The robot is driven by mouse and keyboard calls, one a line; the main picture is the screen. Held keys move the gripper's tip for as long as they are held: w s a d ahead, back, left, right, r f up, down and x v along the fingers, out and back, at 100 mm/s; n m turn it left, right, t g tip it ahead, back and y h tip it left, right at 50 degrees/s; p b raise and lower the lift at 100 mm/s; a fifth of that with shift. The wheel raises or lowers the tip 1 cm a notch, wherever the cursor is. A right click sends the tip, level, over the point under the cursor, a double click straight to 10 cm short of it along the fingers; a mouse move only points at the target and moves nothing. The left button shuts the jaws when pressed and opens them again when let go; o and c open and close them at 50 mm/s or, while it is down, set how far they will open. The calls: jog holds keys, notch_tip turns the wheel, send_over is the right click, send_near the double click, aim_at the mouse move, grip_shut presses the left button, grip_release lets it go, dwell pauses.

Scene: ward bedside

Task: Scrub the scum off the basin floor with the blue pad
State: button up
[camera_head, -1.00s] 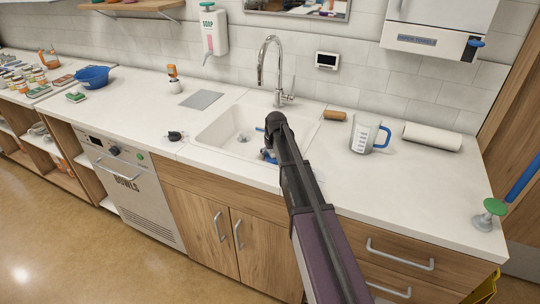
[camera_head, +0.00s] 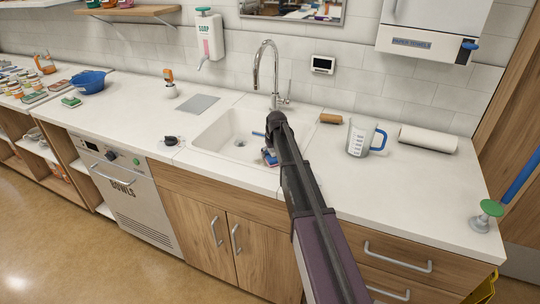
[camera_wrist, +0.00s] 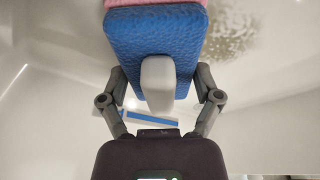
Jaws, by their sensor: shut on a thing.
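The white basin (camera_head: 214,134) is set into the counter below the tap, with a drain in its floor. My gripper (camera_wrist: 158,85) is shut on the blue pad (camera_wrist: 150,42), which has a pink layer at its far edge. In the head view the pad (camera_head: 269,158) shows at the front right of the basin, partly hidden by my arm. A brownish speckled scum patch (camera_wrist: 228,35) lies on the basin floor to the right of the pad in the wrist view. I cannot tell whether the pad touches the floor.
The tap (camera_head: 268,75) rises behind the basin. A black plug-like item (camera_head: 171,140) and a grey plate (camera_head: 198,103) are to the left.

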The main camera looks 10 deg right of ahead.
aim_at(263, 162)
jog(key=shift+w, duration=0.1)
dwell(0.3)
jog(key=shift+w+a, duration=0.45)
jog(key=shift+a, duration=0.2)
jog(key=shift+s, duration=0.1)
jog(key=shift+s+a+f, duration=0.1)
jog(key=shift+s+a, duration=0.5)
jog(key=shift+s, duration=0.2)
jog(key=shift+s+a, duration=0.55)
jog(key=shift+s, duration=0.25)
jog(key=shift+s+a, duration=0.1)
jog(key=shift+s+a, duration=0.55)
jog(key=shift+s, duration=0.15)
jog(key=shift+s+a, duration=0.5)
jog(key=shift+s, duration=0.2)
